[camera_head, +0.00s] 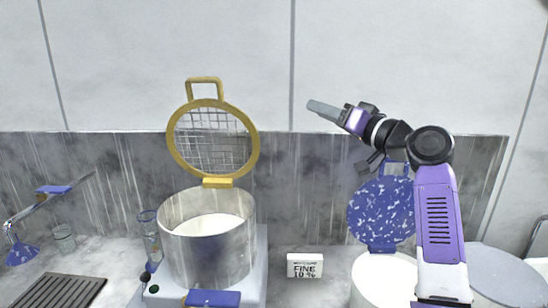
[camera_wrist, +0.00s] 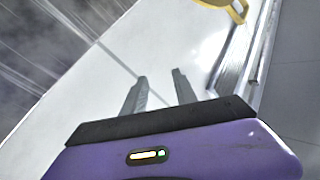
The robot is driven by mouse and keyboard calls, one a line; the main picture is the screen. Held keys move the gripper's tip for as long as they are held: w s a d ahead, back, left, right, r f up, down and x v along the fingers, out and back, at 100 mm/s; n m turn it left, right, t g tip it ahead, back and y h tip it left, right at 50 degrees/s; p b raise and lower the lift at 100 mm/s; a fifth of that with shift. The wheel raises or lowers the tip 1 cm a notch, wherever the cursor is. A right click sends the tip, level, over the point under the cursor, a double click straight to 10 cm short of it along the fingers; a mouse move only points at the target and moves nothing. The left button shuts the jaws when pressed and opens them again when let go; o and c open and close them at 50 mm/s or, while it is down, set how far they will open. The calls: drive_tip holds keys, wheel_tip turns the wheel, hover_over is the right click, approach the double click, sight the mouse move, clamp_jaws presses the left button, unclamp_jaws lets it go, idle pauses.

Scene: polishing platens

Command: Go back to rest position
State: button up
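My gripper (camera_head: 326,111) is raised in front of the pale wall in the head view, up and to the right of the steel pot and well above the counter. It points to the left. In the wrist view its two grey fingers (camera_wrist: 160,90) stand apart with nothing between them. My purple arm rises at the right of the head view and bends left at the top.
A steel pot (camera_head: 208,262) stands with its yellow-rimmed mesh lid (camera_head: 213,142) raised. A blue speckled lid (camera_head: 381,211) is raised over a white container (camera_head: 382,282) beside my arm. A "FINE 10 %" sign (camera_head: 304,265) stands between. A glass beaker (camera_head: 64,238) sits left.

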drive_tip(key=s+d+f+m+t+h, duration=0.1)
drive_tip(key=s+d+f+m+h, duration=0.15)
drive_tip(key=f, duration=0.45)
drive_tip(key=s+d+f+m+t+h, duration=0.1)
drive_tip(key=s+d+f+t+h, duration=0.15)
drive_tip(key=f, duration=0.55)
drive_tip(key=s+d+f+m+t+h, duration=0.1)
drive_tip(key=s+d+f+m+h, duration=0.2)
drive_tip(key=f, duration=0.4)
drive_tip(key=s+d+f+h, duration=0.3)
drive_tip(key=s+f+h, duration=0.1)
drive_tip(key=s+f, duration=0.35)
drive_tip(key=s+f+n+g, duration=0.1)
drive_tip(key=s+f, duration=0.2)
drive_tip(key=s, duration=1.2)
drive_tip(key=s+a+f+n+g, duration=0.1)
drive_tip(key=s+f, duration=0.3)
drive_tip(key=s, duration=1.2)
drive_tip(key=s+a+f+n+g, duration=0.1)
drive_tip(key=s+f+n+g, duration=0.1)
drive_tip(key=s, duration=1.4)
drive_tip(key=shift+a+f+g+h, duration=0.15)
drive_tip(key=shift+f+g+h, duration=0.2)
drive_tip(key=shift+f, duration=0.4)
